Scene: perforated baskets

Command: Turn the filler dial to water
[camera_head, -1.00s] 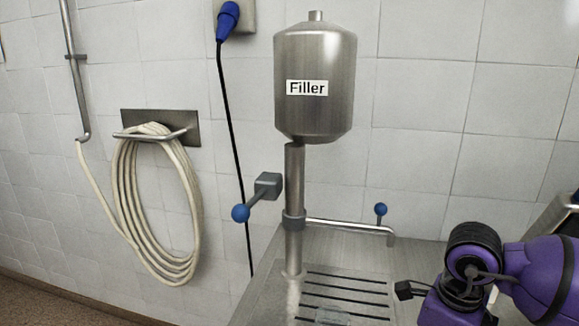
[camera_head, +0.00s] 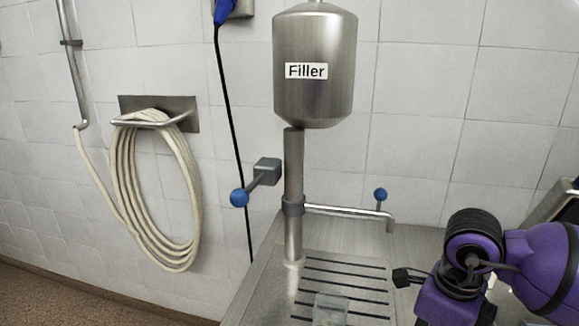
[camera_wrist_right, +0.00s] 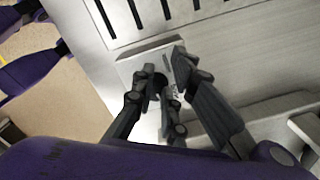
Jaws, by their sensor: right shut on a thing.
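The filler is a steel tank (camera_head: 315,75) labelled "Filler" on an upright pipe (camera_head: 292,190), with a thin spout to the right. The filler dial (camera_wrist_right: 161,84) is a small dark knob on a grey panel (camera_wrist_right: 140,62) at the counter's front, in the right wrist view. My right gripper (camera_wrist_right: 165,66) has its fingers on both sides of this dial and is shut on it. The fingers hide much of the dial and its markings, so I cannot read its setting. My left gripper is not in view.
A slotted steel counter (camera_head: 255,290) lies under the spout. A lever with a blue ball (camera_head: 239,198) sticks out left of the pipe, and another blue ball (camera_head: 380,194) stands by the spout. A coiled hose (camera_head: 160,200) hangs on the tiled wall.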

